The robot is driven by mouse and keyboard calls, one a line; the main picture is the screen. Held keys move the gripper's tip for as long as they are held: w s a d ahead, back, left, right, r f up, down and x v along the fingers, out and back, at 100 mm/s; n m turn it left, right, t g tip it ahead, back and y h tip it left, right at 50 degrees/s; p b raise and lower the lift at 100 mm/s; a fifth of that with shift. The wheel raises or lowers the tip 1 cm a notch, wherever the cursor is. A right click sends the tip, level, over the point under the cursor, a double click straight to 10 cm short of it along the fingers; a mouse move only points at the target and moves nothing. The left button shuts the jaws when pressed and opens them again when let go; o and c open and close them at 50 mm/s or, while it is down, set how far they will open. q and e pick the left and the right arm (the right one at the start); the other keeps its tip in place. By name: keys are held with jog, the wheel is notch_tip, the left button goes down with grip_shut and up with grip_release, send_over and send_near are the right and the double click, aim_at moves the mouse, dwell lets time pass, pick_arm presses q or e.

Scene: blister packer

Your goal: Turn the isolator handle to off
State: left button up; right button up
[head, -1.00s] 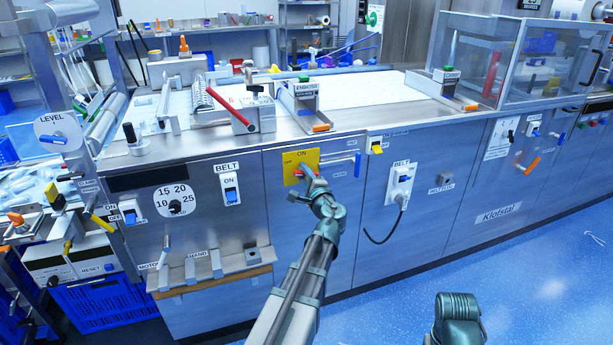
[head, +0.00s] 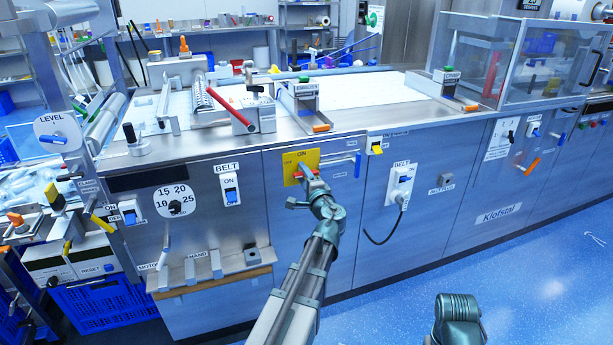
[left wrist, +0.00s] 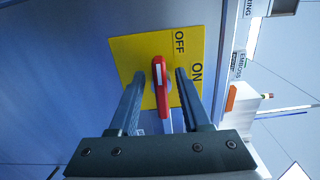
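The isolator is a yellow plate (head: 313,159) with ON at its top and OFF at its left, on the machine's front. Its red handle (head: 298,174) is partly hidden by my gripper in the head view. In the left wrist view the red handle (left wrist: 161,85) with a white stripe runs roughly up and down the picture, in front of the yellow plate (left wrist: 125,52). My left gripper (left wrist: 160,76) is open, one finger on each side of the handle, with gaps showing. In the head view my left gripper (head: 307,178) is at the plate.
A blue-handled lever (head: 343,160) is close right of the plate. A BELT switch (head: 230,188) is to its left, and a BELT plug box (head: 400,183) with a hanging cable to its right. A ledge (head: 245,262) juts out below left.

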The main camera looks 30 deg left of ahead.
dwell(0.4)
pick_arm(q)
jog(key=v, duration=0.9)
dwell(0.5)
dwell(0.4)
jog(key=s+d+f+n+g+h, duration=0.3)
jog(key=s+d+f, duration=0.1)
jog(key=d+f, duration=0.35)
jog(key=s+d+f+n+g+h, duration=0.2)
jog(key=s+d+f+g+h, duration=0.25)
jog(key=d+f, duration=0.3)
jog(key=s+d+f+g+h, duration=0.2)
jog(key=s+d+f, duration=0.1)
jog(key=s+d, duration=0.35)
jog(key=s+d+f+g+h, duration=0.25)
jog(key=s+d+f, duration=0.2)
jog(key=d, duration=0.35)
notch_tip(320, 180, up, 31)
jog(key=s+d+p, duration=0.1)
jog(key=p, duration=2.9)
jog(key=shift+s+h, duration=0.15)
jog(key=shift+h, duration=0.15)
